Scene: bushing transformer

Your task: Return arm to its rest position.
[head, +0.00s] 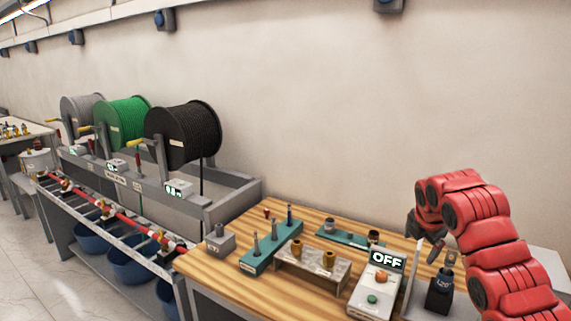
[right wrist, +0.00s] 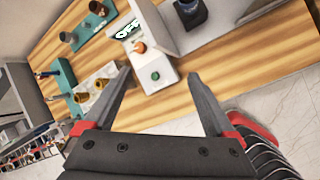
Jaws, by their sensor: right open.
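My right arm (head: 480,207), red with black joints, comes in from the right of the head view and bends down over the right end of the wooden workbench (head: 228,268). Its dark gripper (head: 430,240) hangs low there, partly hidden by the arm. In the right wrist view the gripper (right wrist: 158,82) has its two fingers wide apart, with nothing between them. Past the fingers lie the bench edge and the floor. My left gripper is in neither view.
A control box (head: 373,296) with an "OFF" display stands left of the gripper, and a black holder (head: 439,292) stands below it. A metal block with brass bushings (head: 312,268) and teal racks (head: 262,252) fill the bench's middle. Cable reels (head: 185,135) stand farther left.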

